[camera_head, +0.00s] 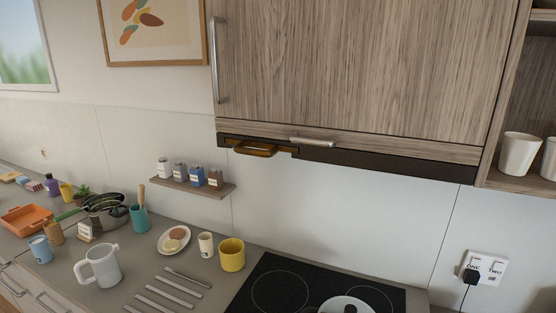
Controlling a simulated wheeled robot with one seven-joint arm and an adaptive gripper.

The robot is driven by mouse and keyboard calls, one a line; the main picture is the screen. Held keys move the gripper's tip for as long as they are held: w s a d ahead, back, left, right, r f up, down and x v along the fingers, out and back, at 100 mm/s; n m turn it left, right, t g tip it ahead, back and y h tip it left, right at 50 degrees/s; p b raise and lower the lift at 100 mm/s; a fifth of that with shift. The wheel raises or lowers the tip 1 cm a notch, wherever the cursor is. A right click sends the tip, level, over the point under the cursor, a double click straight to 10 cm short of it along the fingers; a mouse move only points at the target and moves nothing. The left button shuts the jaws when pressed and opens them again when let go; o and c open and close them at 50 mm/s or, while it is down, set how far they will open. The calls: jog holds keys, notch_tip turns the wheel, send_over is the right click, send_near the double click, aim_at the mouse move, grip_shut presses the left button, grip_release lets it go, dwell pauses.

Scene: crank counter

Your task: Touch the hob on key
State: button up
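The black glass hob (322,283) lies in the counter at the bottom of the head view. Two thin ring outlines show on its back part. A pale round lid or pan (338,304) with a dark knob sits on it at the bottom edge. The front of the hob is cut off by the frame, and I cannot make out an on key on the part that shows. My gripper is not in view.
A yellow mug (232,254), a patterned cup (206,245) and a plate (166,246) stand left of the hob. Utensils (166,298) lie nearby. The hood (380,164) overhangs above. A socket (487,267) with a black plug is at right.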

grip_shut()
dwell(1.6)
